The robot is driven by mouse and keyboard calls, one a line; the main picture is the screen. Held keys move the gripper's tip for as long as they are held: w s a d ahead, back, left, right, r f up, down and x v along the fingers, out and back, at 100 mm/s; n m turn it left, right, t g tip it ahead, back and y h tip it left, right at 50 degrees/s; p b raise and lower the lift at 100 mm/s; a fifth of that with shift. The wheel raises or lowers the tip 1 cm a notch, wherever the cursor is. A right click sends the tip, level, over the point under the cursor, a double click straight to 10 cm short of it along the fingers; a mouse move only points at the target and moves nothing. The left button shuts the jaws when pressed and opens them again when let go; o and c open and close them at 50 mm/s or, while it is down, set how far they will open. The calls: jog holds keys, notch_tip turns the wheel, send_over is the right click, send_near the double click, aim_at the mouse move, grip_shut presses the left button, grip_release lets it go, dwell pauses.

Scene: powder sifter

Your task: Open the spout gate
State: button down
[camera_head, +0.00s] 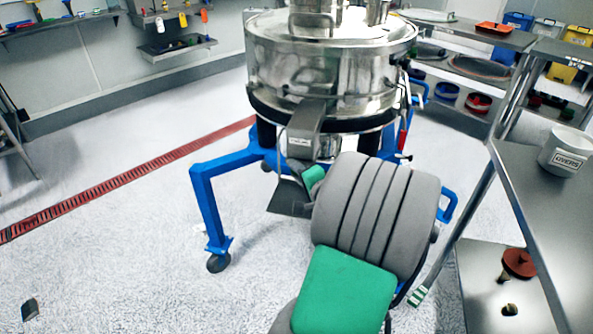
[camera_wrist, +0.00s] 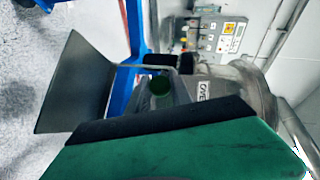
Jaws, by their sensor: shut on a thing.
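The powder sifter (camera_head: 325,65) is a large round steel drum on a blue wheeled frame. Its steel spout (camera_head: 307,122) slopes down at the front. The spout gate (camera_head: 288,199) shows as a flat dark grey plate hanging below the spout; it also shows at the left of the wrist view (camera_wrist: 75,85). My gripper (camera_wrist: 170,62) has its dark fingertips shut on the thin edge or handle of the gate, just beside the spout. In the head view my arm and green wrist partly hide the gripper, and the exact grip is hidden.
A blue frame leg (camera_head: 212,210) with a caster stands left of the gate. A steel table (camera_head: 550,215) with a white cup (camera_head: 566,151) is close on the right. A control box (camera_wrist: 220,34) shows behind in the wrist view.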

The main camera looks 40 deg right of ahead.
jog(key=shift+s+a, duration=0.1)
dwell(0.5)
jog(key=s+a, duration=0.2)
jog(key=a, duration=0.1)
jog(key=s+a+p, duration=0.1)
jog(key=shift+a, duration=0.3)
jog(key=c, duration=1.1)
grip_release()
jog(key=shift+c, duration=0.2)
jog(key=p+v, duration=0.1)
jog(key=v, duration=0.6)
jog(key=shift+s, duration=0.4)
jog(key=shift+a, duration=0.15)
